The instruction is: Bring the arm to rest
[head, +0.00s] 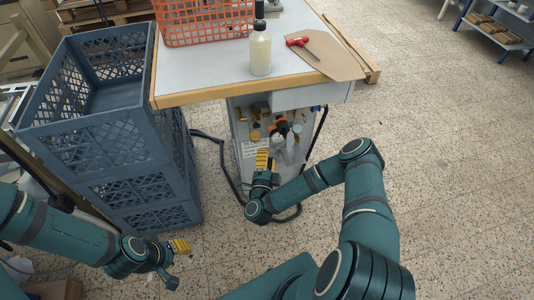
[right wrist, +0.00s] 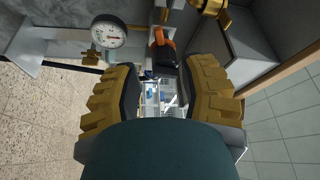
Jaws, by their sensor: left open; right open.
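My right gripper (head: 263,160) is in front of the open side of the workbench, below the tabletop, with its yellow fingers pointing at the bench. In the right wrist view its two ribbed yellow fingers (right wrist: 160,92) stand apart with nothing between them. An orange and black item (right wrist: 163,45) shows beyond the fingertips, and I cannot tell its distance. My left gripper (head: 183,247) is low at the left, in front of the stacked blue crates, open and empty. Its fingertips are small in the head view.
Stacked blue crates (head: 95,140) stand left of the workbench (head: 200,75). An orange basket (head: 205,22), a bottle (head: 261,52) and a red-handled tool (head: 298,41) are on top. A dark hose (head: 222,165) hangs by the bench. A gauge (right wrist: 109,31) is near my right gripper. The right floor is clear.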

